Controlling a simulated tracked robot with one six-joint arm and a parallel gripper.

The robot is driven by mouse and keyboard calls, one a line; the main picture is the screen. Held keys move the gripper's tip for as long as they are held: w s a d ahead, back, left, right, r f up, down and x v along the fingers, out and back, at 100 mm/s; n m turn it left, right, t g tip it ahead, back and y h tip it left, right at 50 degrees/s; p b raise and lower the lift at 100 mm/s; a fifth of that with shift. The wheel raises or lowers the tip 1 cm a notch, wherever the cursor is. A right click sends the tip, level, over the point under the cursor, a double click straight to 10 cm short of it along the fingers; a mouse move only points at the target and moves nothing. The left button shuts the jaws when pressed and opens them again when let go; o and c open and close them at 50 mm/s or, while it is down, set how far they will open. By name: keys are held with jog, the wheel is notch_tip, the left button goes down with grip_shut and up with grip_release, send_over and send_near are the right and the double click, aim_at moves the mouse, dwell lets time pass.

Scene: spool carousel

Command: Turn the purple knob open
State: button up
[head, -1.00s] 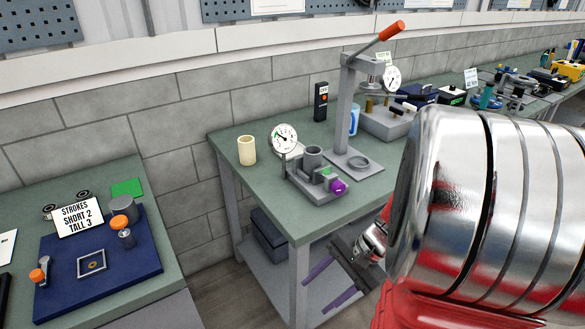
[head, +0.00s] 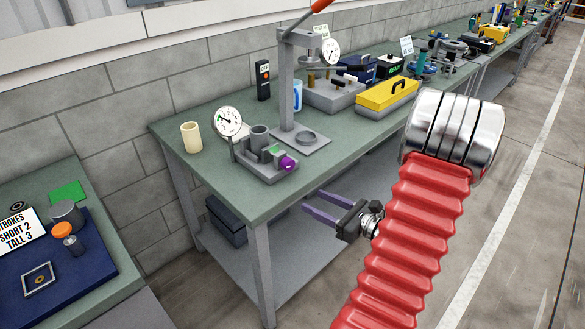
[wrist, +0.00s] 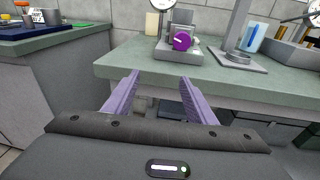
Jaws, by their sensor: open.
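The purple knob (head: 288,163) is on the front right of a small grey fixture (head: 262,172) with a dial gauge (head: 228,121), near the front edge of the green bench. In the wrist view the knob (wrist: 182,41) lies ahead, above and between the fingertips, with a pale mark on its face. My gripper (head: 311,207) has purple fingers. It is open and empty, in front of the bench edge and lower than the knob, apart from it. The wrist view shows the two spread fingers (wrist: 153,84) with nothing between them.
A press (head: 287,90) with an orange handle stands behind the fixture. A cream cup (head: 191,137) is to its left and a yellow box (head: 387,95) farther right. The bench's front edge and a lower shelf are near my gripper. Another bench with a blue mat (head: 75,270) is at left.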

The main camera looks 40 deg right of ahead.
aim_at(291, 167)
jog(key=d+r, duration=0.1)
jog(key=d+r+m+t+h, duration=0.1)
jog(key=d+r+m+h, duration=0.1)
jog(key=shift+w+r+t, duration=0.1)
jog(key=shift+w+t, duration=0.15)
jog(key=shift+t, duration=0.05)
jog(key=shift+w+a, duration=0.1)
jog(key=shift+w, duration=0.05)
jog(key=w, duration=1.3)
jog(key=shift+w+a, duration=0.15)
jog(key=shift+w, duration=0.15)
